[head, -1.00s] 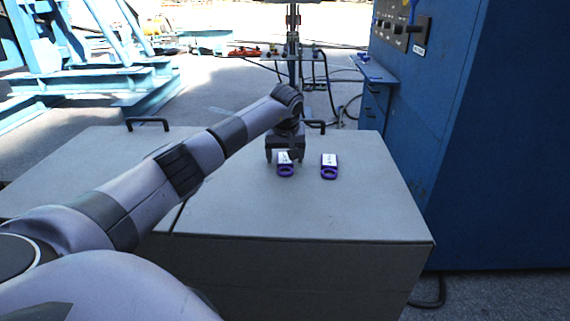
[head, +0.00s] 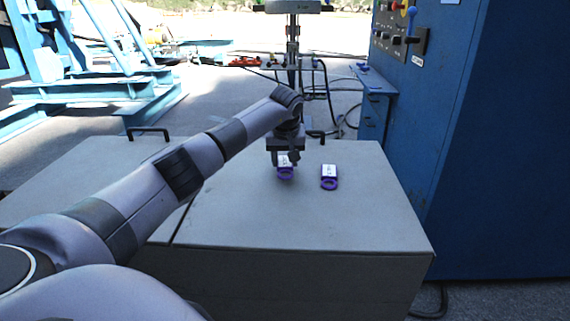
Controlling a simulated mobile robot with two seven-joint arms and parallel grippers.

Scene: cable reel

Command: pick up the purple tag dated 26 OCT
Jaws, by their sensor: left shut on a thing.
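Two purple tags with white labels are on or just above the grey box top (head: 250,215). My left gripper (head: 285,163) is shut on the left purple tag (head: 286,174), with its fingers on either side of the white label. I cannot tell for sure whether this tag is clear of the surface. The right purple tag (head: 329,178) lies flat on the box, a little to the right of the gripper and apart from it. The dates on both labels are too small to read. My right gripper is not in view.
A blue cabinet (head: 500,150) with a switch panel (head: 399,40) stands close on the right. Black handles (head: 149,132) rise at the back of the boxes. A pole stand with cables (head: 293,50) is behind. The box's front top is clear.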

